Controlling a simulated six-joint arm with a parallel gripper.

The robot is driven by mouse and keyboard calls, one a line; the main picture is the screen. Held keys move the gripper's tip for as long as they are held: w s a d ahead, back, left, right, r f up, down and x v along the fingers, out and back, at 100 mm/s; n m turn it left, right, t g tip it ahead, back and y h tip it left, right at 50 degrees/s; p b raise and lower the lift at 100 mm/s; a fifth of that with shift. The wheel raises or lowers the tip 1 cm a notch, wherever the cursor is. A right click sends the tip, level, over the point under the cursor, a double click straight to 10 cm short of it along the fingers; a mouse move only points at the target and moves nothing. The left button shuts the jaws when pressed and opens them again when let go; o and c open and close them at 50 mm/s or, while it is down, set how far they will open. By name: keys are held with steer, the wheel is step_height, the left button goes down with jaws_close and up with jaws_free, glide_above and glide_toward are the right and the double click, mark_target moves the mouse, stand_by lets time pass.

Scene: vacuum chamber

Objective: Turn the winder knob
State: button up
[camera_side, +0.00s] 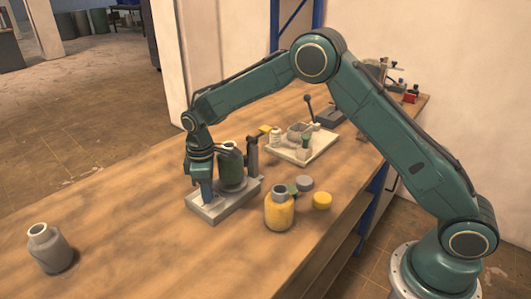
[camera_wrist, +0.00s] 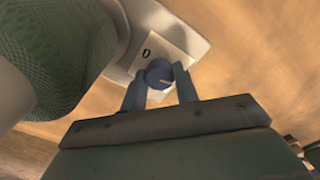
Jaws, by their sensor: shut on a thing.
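The winder knob (camera_wrist: 159,73) is a small blue-grey round knob in the wrist view. It sits on a pale label marked "0" (camera_wrist: 146,52) on the grey winder base (camera_wrist: 180,28). My gripper (camera_wrist: 160,82) is shut on the knob, with one finger on each side of it. In the side view my gripper (camera_side: 207,200) points straight down at the near left end of the winder base (camera_side: 212,215). There the knob is hidden by the fingers. A dark green spool-like cylinder (camera_side: 232,168) stands on the base right beside my gripper, and its netted side (camera_wrist: 75,65) fills the wrist view's left.
A yellow jar (camera_side: 279,212) stands right of the base, with grey (camera_side: 305,183) and yellow (camera_side: 322,200) lids nearby. A grey jar (camera_side: 48,250) stands far left. A tray (camera_side: 315,150) of small items lies behind. The wooden bench (camera_side: 130,225) is clear between grey jar and base.

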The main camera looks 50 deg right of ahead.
stand_by(0.3)
steer(key=o, duration=1)
steer(key=shift+r, duration=0.1)
steer(key=shift+r, duration=6.85)
